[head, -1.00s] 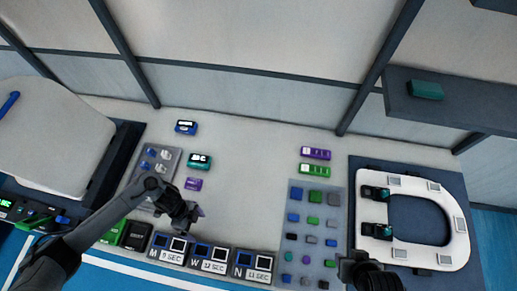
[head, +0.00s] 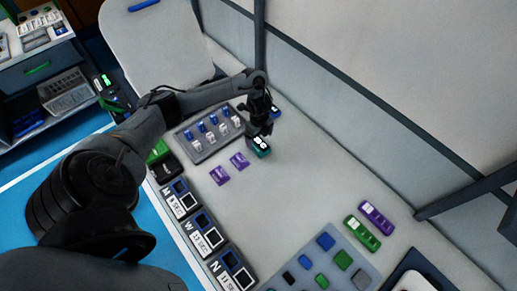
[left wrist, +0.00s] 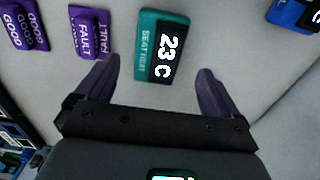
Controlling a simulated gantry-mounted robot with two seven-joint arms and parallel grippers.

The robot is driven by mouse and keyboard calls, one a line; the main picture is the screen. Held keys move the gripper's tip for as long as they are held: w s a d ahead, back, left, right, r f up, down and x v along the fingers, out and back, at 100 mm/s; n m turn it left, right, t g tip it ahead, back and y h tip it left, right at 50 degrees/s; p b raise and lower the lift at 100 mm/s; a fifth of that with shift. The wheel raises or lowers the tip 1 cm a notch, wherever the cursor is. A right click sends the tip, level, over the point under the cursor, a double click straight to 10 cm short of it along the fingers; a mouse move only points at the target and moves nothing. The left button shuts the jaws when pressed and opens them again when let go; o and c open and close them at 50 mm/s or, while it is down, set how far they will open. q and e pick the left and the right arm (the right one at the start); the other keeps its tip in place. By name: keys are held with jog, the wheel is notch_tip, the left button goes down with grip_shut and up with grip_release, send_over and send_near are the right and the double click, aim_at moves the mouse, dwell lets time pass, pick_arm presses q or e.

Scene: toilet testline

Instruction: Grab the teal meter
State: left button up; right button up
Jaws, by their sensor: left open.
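The teal meter (head: 261,147) lies on the pale tabletop, just below my left gripper (head: 262,122) in the head view. In the left wrist view the teal meter (left wrist: 148,45) shows a dark display reading "23 C". My left gripper (left wrist: 158,72) is open there, one finger to each side of the meter's near end, with nothing held. The fingers appear short of most of the meter; I cannot tell their height above it. My right gripper is out of view.
Two purple tags (head: 239,160) lie beside the meter. A blue meter (head: 278,115) is behind my gripper. A grey tray (head: 196,150) with blue and white pieces stands left. Green (head: 362,232) and purple (head: 377,216) devices lie right; the middle table is clear.

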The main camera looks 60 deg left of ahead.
aim_at(259, 144)
pick_arm(q)
jog(key=shift+s+a+f+b, duration=0.1)
jog(key=shift+f+b, duration=0.25)
jog(key=shift+f, duration=1.15)
jog(key=shift+s+f+b, duration=0.1)
jog(key=shift+f+b, duration=0.2)
jog(key=shift+f, duration=1.15)
jog(key=c, duration=1.2)
